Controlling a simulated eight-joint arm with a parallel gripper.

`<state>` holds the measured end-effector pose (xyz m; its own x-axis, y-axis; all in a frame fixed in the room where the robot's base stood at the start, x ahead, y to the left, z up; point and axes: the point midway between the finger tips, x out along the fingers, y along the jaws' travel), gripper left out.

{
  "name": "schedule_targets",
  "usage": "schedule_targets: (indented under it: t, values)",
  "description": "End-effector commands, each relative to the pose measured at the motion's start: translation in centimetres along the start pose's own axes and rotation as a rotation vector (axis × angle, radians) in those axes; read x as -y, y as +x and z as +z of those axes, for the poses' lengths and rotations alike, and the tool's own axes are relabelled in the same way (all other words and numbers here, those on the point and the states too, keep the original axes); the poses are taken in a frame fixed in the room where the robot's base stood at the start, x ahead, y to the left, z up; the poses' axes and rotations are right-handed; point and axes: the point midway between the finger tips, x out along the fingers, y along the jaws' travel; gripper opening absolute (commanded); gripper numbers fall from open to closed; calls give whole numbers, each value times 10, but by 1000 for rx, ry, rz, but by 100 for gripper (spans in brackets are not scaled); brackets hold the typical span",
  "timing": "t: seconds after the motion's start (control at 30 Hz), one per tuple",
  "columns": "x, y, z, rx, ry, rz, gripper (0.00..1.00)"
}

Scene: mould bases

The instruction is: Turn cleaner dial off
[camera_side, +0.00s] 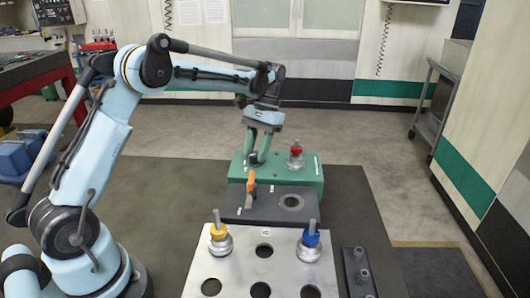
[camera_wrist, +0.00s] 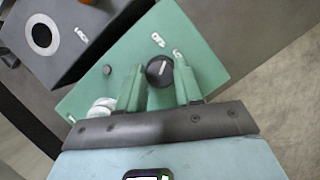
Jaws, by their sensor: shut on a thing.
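The cleaner is a green box (camera_side: 306,185) behind a dark grey block; it also fills the middle of the wrist view (camera_wrist: 205,60). Its dial (camera_wrist: 159,71) is a round black knob with a white pointer line, slanting up and right in the wrist view. Small white marks (camera_wrist: 158,40) lie beyond the dial, too small to read. My gripper (camera_wrist: 158,76) has its two green fingers on either side of the dial and is shut on it. In the side view my gripper (camera_side: 255,160) reaches down to the left part of the green box, and the dial is hidden there.
The dark grey block (camera_side: 262,205) has a ringed hole and an orange lever (camera_side: 251,183). A red-topped piece (camera_side: 296,150) stands on the green box. In front, a metal plate (camera_side: 262,270) with holes bears yellow-topped (camera_side: 219,231) and blue-topped (camera_side: 311,238) pieces.

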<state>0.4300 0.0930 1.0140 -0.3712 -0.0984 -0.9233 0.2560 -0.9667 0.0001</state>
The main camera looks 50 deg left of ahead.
Motion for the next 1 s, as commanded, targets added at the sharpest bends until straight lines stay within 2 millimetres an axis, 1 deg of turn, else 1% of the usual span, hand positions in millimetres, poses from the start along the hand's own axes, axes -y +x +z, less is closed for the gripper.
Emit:
schedule_targets:
  t: [0.2, 0.5, 0.7, 1.0]
  values:
    - [1, 0, 0, -2, -183, 77, 4]
    - [2, 0, 0, -3, -374, 157, 4]
    - [3, 0, 0, -3, -449, 188, 4]
    - [3, 0, 0, -4, -486, 204, 4]
